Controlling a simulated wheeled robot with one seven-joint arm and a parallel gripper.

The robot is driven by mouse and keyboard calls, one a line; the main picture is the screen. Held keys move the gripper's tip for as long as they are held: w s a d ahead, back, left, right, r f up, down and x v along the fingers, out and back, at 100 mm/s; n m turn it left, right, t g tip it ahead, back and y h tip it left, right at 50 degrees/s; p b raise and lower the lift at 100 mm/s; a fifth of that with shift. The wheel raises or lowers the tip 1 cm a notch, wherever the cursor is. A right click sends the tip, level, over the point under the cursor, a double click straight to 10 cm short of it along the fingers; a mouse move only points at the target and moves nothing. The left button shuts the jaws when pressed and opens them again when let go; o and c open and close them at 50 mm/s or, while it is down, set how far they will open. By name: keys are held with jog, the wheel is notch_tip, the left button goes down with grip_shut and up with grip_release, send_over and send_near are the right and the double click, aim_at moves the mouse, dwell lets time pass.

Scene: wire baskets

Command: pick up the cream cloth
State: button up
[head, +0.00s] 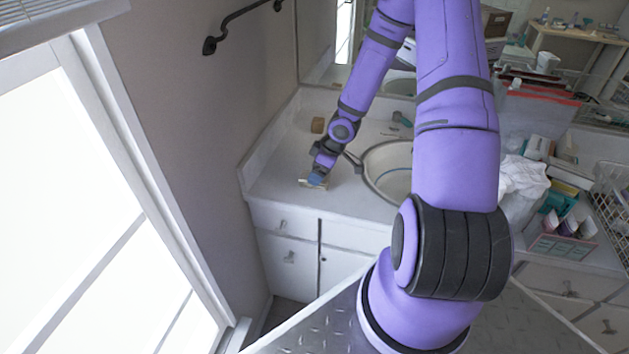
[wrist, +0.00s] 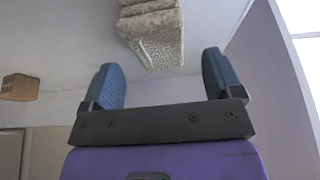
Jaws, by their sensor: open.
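The cream cloth (wrist: 158,35) is a folded, block-like piece with a mottled pattern, seen at the top of the wrist view. In the head view, a small part of the cream cloth (head: 306,183) shows on the white counter beside the fingertips. My gripper (wrist: 160,80) is open, with its two blue fingers apart and nothing between them at their bases. The cloth lies just beyond the fingertips, roughly in line with the gap. In the head view my gripper (head: 318,178) is low over the counter and hides part of the cloth.
A small brown block (head: 318,125) stands on the counter behind my gripper; it also shows at left in the wrist view (wrist: 18,88). A sink (head: 388,160) lies to the right. The counter's front-left area (head: 275,185) is clear, with a wall at left.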

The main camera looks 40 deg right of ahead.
jog(key=shift+x, duration=1.95)
jog(key=shift+s+d+f, duration=0.1)
jog(key=shift+f, duration=0.2)
jog(key=c, duration=1)
